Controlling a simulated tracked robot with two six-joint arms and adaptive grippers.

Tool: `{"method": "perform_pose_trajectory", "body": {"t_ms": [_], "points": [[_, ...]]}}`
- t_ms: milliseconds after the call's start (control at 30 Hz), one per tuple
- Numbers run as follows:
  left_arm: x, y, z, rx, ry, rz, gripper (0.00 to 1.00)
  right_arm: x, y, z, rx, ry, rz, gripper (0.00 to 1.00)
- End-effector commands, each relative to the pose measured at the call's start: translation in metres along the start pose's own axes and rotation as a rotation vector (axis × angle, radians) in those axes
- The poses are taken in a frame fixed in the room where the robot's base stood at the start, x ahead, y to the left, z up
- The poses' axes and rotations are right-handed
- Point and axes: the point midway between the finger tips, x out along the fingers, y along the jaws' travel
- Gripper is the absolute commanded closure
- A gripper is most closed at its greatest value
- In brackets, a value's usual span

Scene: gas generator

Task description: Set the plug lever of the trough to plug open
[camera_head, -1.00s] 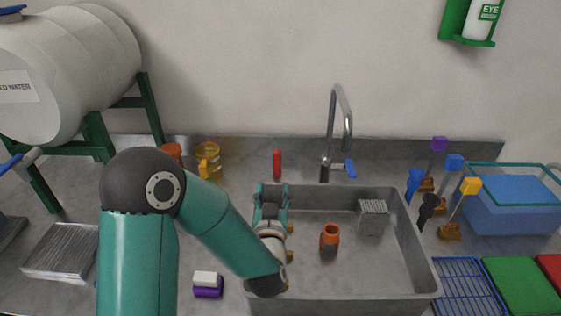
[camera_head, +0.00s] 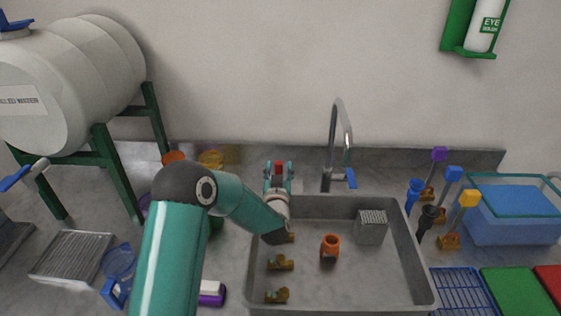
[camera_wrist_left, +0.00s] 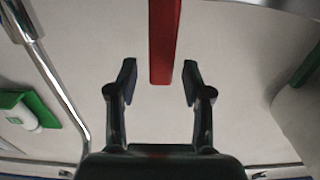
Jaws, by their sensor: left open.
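The trough (camera_head: 430,285) is a grey metal basin in the counter, right of centre in the head view. A red upright lever (camera_head: 279,166) stands behind its back-left corner; I take it for the plug lever. In the left wrist view the red lever (camera_wrist_left: 163,40) comes down from the top edge. My left gripper (camera_head: 278,172) is open around or just in front of the lever in the head view. In the left wrist view its fingertips (camera_wrist_left: 157,82) are apart, one on each side of the lever's line; contact is not visible. My right gripper is not in view.
A chrome tap (camera_head: 337,140) rises behind the trough. An orange cup (camera_head: 330,247), a grey perforated block (camera_head: 371,227) and brass fittings (camera_head: 281,263) are in the basin.

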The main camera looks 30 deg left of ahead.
Motion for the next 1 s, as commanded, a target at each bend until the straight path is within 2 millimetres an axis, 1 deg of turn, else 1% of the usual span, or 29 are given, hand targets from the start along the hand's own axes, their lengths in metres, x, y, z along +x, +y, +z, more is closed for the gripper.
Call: {"method": "perform_pose_trajectory", "body": {"t_ms": [33,100,200,533,567,600,833,867,1000], "points": [[0.006,0.0,-0.002,0.0,0.001,0.0,0.5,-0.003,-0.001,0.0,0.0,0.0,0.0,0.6],[0.013,0.0,-0.001,0.0,0.001,0.0,0.5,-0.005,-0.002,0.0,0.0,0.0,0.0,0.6],[0.019,0.0,-0.001,0.0,0.0,0.0,0.5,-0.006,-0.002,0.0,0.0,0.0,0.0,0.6],[0.021,-0.001,0.0,0.0,0.0,0.0,0.5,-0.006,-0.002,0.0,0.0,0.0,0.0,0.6],[0.021,-0.001,0.0,0.0,0.0,0.0,0.53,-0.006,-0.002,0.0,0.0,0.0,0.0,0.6],[0.021,-0.001,0.0,0.0,0.0,0.0,0.6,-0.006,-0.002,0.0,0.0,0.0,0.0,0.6],[0.021,-0.001,0.0,0.0,0.0,0.0,0.98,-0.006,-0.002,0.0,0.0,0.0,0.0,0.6],[0.021,-0.001,0.0,0.0,0.0,0.0,1.0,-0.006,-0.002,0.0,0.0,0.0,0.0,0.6],[0.021,-0.001,0.0,0.0,0.0,0.0,1.0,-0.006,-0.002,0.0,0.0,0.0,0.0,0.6]]}}
